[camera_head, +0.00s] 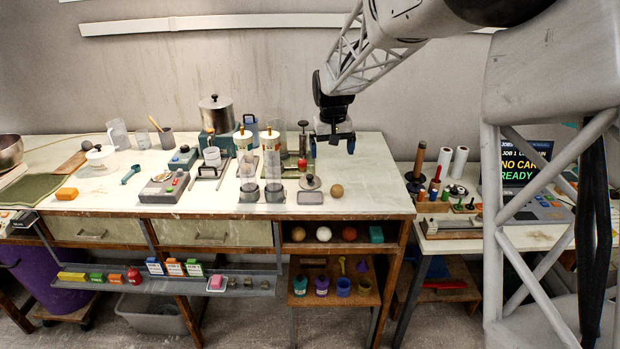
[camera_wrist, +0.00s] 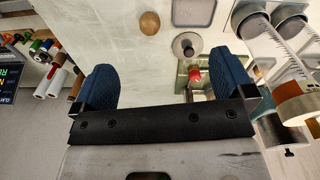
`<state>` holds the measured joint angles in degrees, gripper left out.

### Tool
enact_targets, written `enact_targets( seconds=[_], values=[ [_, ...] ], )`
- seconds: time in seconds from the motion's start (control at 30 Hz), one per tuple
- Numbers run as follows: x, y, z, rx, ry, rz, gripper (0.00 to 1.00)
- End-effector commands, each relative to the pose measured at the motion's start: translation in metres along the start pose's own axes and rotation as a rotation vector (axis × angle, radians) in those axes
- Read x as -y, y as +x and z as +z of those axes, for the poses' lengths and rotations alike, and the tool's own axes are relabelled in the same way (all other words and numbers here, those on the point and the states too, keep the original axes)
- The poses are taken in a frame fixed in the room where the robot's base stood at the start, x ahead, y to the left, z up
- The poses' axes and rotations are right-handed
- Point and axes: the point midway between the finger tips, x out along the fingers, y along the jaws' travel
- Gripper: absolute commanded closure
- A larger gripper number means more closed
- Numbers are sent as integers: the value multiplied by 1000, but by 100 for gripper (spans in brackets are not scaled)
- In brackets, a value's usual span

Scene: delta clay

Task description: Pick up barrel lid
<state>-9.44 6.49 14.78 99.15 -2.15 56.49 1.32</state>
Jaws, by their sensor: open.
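A grey round lid with a dark knob (camera_head: 310,182) lies flat near the front right of the workbench, and I take it to be the barrel lid. It also shows in the wrist view (camera_wrist: 187,46), knob up, beyond the space between my fingers. My gripper (camera_head: 336,145) is open and empty, above the back right of the bench and well above the lid. In the wrist view its two blue fingers (camera_wrist: 165,68) are spread wide, with nothing between them. Clear upright cylinders (camera_head: 274,165) stand left of the lid.
A grey tray (camera_head: 310,198) lies in front of the lid. A brown ball (camera_head: 336,190) sits to its right, and a device with a red knob (camera_head: 302,164) stands behind it. The bench's right end is mostly clear. A side table (camera_head: 470,235) holds spools and a screen.

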Motion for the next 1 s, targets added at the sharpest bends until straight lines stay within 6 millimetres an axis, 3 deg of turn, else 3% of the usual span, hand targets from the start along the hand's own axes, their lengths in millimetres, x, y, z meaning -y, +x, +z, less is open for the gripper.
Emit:
enact_targets(
  seconds=[0.3, 0.5, 0.7, 1.0],
  values=[
    [26, 55, -72, 30, -32, 3, 0],
    [42, 88, -106, 45, -48, 5, 0],
    [49, 104, -123, 51, -56, 6, 0],
    [51, 107, -125, 52, -57, 6, 0]
  ],
)
